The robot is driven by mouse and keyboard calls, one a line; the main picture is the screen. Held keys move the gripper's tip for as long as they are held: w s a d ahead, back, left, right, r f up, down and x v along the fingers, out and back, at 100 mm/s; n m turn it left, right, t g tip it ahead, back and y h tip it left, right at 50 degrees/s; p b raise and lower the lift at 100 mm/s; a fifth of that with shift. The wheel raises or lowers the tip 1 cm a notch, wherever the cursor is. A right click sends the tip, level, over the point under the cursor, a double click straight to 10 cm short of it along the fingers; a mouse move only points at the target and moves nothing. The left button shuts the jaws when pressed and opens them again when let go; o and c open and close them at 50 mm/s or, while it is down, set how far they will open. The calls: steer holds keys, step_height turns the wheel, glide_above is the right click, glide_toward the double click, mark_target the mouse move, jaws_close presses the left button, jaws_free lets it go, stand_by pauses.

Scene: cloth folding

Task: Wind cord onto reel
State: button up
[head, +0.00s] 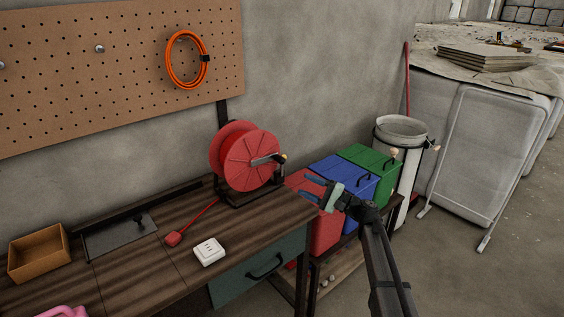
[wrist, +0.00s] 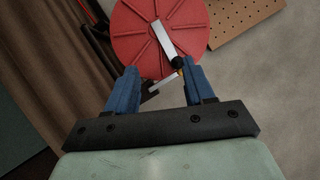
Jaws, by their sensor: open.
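The red reel (head: 236,165) stands in a dark frame on the right end of the wooden workbench. Its crank (head: 266,160) points right and ends in a small knob. A red cord (head: 204,214) runs from the reel down to a red plug (head: 173,239) on the bench top. My gripper (head: 313,190) is open and empty, to the right of the reel and apart from it. In the wrist view the reel (wrist: 130,30) and its crank (wrist: 168,38) appear beyond the blue fingers (wrist: 158,76). The crank's knob appears between or just beyond the fingertips; the exact gap cannot be told.
A white socket block (head: 208,252) and a tan box (head: 39,253) sit on the workbench (head: 140,272). Red, blue (head: 342,178) and green (head: 370,172) bins stand right of it, near my arm. An orange coil (head: 187,60) hangs on the pegboard (head: 120,65).

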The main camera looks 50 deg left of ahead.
mark_target(281, 161)
steer(key=a+r+m+t, duration=0.1)
steer(key=a, duration=0.3)
steer(key=a+r+m+t, duration=0.1)
steer(key=a+m, duration=0.1)
steer(key=a, duration=0.3)
steer(key=a+r+m+t+y, duration=0.1)
steer(key=a+m, duration=0.1)
steer(key=a, duration=0.3)
steer(key=shift+s+r+t, duration=0.1)
steer(key=shift+r+t, duration=0.2)
steer(key=shift+c, duration=0.2)
